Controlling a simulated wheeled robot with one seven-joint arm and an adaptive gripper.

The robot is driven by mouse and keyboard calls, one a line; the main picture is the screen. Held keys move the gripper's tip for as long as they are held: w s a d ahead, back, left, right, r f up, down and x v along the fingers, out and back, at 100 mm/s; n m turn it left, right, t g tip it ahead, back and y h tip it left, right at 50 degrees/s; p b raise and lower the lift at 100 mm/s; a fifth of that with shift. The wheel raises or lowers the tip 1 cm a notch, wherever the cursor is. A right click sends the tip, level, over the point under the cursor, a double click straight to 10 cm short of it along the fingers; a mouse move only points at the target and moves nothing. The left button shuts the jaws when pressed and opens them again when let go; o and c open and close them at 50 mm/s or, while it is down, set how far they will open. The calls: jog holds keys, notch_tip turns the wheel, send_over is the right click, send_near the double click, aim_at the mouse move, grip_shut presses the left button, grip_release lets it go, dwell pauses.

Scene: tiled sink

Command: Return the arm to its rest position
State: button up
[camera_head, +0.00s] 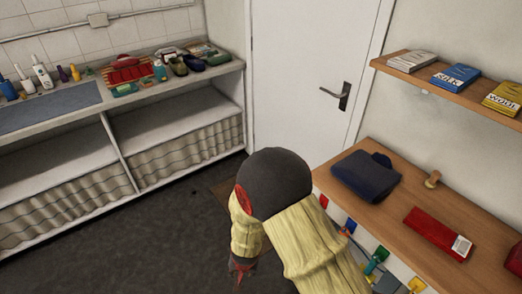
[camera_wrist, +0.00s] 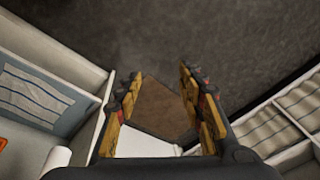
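My arm (camera_head: 300,235), in a pale yellow sleeve with a dark rounded elbow, stands bent in the lower middle of the head view. Its far end points down towards the floor and is mostly hidden behind the arm. In the wrist view my gripper (camera_wrist: 161,78) has its two yellow and dark fingers spread apart. Nothing is between them but the view of the dark floor and a brown mat (camera_wrist: 160,108). The gripper touches nothing that I can see.
A wooden shelf (camera_head: 395,206) with dark folded cloth (camera_head: 366,176) and a red box (camera_head: 438,233) is close at right. A white door (camera_head: 305,70) stands behind. A cluttered counter (camera_head: 135,98) with curtained shelves is at left. Dark floor (camera_head: 150,240) is open between.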

jog(key=s+d+r+n+g+y, duration=0.1)
jog(key=s+d+r+n, duration=0.15)
jog(key=r, duration=0.75)
jog(key=s+d+r+n+g, duration=0.1)
jog(key=s+d+r+g, duration=0.2)
jog(key=r, duration=0.6)
jog(key=s+d+r+m+t+h, duration=0.1)
jog(key=s+d+r+t, duration=0.2)
jog(key=d+r, duration=0.7)
jog(key=s+d+r+t+h, duration=0.1)
jog(key=s+d+r+t, duration=0.3)
jog(key=d+r, duration=0.6)
notch_tip(320, 180, up, 6)
jog(key=shift+s+d+r+m, duration=0.1)
jog(key=shift+s+d+m, duration=0.2)
jog(key=shift+s, duration=0.5)
